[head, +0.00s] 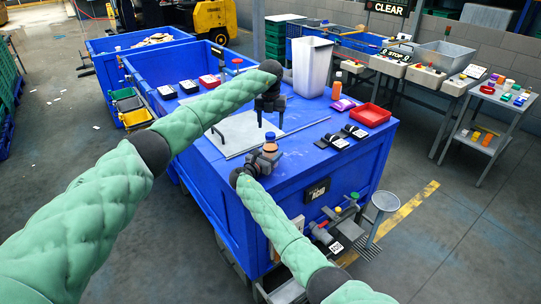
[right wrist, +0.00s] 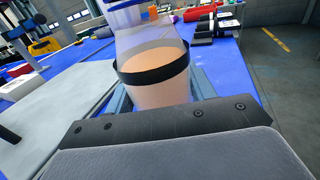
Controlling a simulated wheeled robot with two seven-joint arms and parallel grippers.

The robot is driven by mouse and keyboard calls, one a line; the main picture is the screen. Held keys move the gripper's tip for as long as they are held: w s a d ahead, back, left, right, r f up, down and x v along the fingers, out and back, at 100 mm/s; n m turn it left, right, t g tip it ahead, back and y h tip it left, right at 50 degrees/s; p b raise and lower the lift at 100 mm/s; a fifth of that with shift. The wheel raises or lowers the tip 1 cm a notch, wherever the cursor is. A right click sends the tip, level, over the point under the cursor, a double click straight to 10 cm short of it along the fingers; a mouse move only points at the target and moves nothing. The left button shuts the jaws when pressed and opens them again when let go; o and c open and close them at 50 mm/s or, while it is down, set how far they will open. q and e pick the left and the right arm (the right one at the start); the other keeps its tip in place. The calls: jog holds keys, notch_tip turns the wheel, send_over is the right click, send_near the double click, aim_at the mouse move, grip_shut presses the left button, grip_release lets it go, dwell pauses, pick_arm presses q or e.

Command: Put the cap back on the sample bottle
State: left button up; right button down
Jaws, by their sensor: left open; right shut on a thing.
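My right gripper (head: 264,161) is shut around the bottle's lower part. I cannot tell whether that blue part is seated fully. My left gripper (head: 268,113) is open, pointing down above the grey board, behind the bottle and apart from it.
A tall grey bin (head: 312,65), an orange bottle (head: 338,88), a purple item (head: 343,105) and a red tray (head: 371,115) stand farther back right.

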pick_arm(q)
notch_tip(320, 180, up, 8)
dwell(0.4)
pick_arm(e)
jog(key=shift+c, duration=2.2)
grip_release()
pick_arm(q)
jog(key=shift+f, duration=0.15)
pick_arm(e)
jog(key=shift+s, duration=0.1)
jog(key=shift+s+a+f+b, duration=0.1)
jog(key=shift+s+a+b, duration=0.1)
jog(key=shift+a+b, duration=0.1)
jog(key=b+v, duration=0.2)
jog(key=v, duration=0.3)
jog(key=shift+s+a+b, duration=0.2)
jog(key=shift+s+b, duration=0.1)
jog(key=shift+s, duration=0.05)
pick_arm(q)
jog(key=shift+f, duration=1.55)
pick_arm(e)
jog(key=shift+s+a, duration=0.3)
jog(key=shift+s, duration=0.15)
